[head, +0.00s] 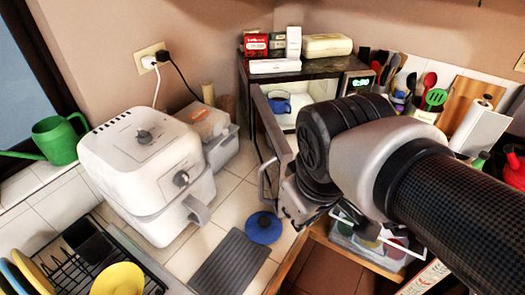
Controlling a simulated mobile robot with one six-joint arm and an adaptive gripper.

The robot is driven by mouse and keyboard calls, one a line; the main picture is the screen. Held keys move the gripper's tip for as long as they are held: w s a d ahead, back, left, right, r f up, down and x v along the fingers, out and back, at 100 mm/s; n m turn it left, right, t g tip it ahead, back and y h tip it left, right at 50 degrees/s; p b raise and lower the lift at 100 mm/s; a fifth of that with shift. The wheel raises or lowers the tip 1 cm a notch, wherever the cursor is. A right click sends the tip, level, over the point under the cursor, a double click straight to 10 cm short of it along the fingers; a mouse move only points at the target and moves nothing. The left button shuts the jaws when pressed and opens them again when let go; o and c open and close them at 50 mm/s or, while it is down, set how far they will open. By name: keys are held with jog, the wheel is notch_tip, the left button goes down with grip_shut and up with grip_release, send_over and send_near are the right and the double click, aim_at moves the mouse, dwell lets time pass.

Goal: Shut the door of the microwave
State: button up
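The microwave (318,68) stands in the back corner of the counter, with boxes on top. Its door (272,133) is open, hinged at the left and swung out towards me. A handle (267,178) shows on the door's outer, left face near its free edge. A blue mug (279,102) is in the lit interior. My gripper (289,212) is low at the door's free end, to the right of the handle. I cannot tell whether it touches the door. Its fingers are small and dark here, and my arm hides part of the microwave's front and right side.
A white air fryer (148,165) stands left of the door, with a clear container (212,135) behind it. Utensils (432,92) stand to the microwave's right.

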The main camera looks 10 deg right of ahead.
jog(key=w+a+r+n+p, duration=0.1)
jog(key=w+n, duration=0.1)
jog(key=w, duration=0.1)
jog(key=w+a+r+n+g+p, duration=0.1)
jog(key=w+r+n+p, duration=0.1)
jog(key=w, duration=0.1)
jog(key=w+a+r+n+h+p, duration=0.1)
jog(key=w+n+p, duration=0.1)
jog(key=w, duration=0.1)
jog(key=shift+w+r+n+g, duration=0.2)
jog(key=shift+n+g, duration=0.1)
jog(key=shift+g, duration=0.1)
grip_shut()
jog(key=w+a+f+n+g+h+p, duration=0.1)
jog(key=w+a+f+n+h+p, duration=0.1)
jog(key=w+a+n+p, duration=0.55)
jog(key=w+d+f+b, duration=0.1)
jog(key=d+f+b, duration=0.3)
jog(key=d+f, duration=0.4)
notch_tip(320, 180, down, 3)
jog(key=shift+w+d+r+g, duration=0.2)
jog(key=shift+w+d+g, duration=0.1)
jog(key=shift+w+d, duration=0.1)
jog(key=shift+d, duration=0.1)
